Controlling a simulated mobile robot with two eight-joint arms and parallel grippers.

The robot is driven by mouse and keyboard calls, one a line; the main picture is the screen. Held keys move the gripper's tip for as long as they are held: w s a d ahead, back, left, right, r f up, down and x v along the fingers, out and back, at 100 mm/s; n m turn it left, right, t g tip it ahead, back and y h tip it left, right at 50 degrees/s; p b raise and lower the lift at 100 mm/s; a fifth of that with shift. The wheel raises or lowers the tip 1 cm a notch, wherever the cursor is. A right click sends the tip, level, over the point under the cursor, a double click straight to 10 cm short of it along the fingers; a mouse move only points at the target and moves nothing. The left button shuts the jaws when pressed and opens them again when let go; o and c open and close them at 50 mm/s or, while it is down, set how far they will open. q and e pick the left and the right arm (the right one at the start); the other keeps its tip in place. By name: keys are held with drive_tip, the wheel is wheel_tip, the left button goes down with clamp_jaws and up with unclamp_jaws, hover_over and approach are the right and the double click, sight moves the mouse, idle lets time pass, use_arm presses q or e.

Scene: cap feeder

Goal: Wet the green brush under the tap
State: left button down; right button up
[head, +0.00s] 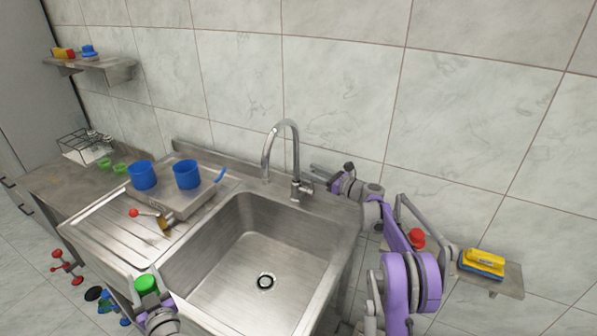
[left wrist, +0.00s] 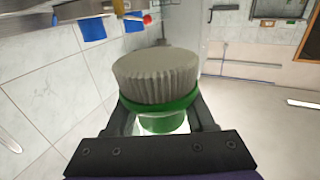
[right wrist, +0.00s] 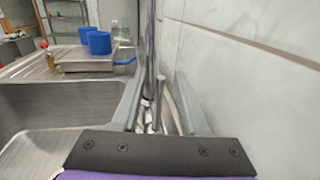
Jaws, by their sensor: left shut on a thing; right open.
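The green brush (head: 146,284) is at the bottom of the head view, left of the sink basin. In the left wrist view the brush (left wrist: 158,104) shows grey bristles above a green rim. My left gripper (head: 152,302) is shut on its green body. The steel tap (head: 280,150) arches over the back of the sink (head: 270,245), with its lever low on the right. My right gripper (head: 318,177) is open close to the tap's right side. In the right wrist view the tap's column and lever (right wrist: 158,100) show between or just beyond the open fingers; contact is unclear.
A right shelf (head: 505,282) holds a yellow-and-blue sponge (head: 483,262). The basin is empty.

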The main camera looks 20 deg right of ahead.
drive_tip(key=shift+c, duration=0.2)
clamp_jaws()
idle(1.1)
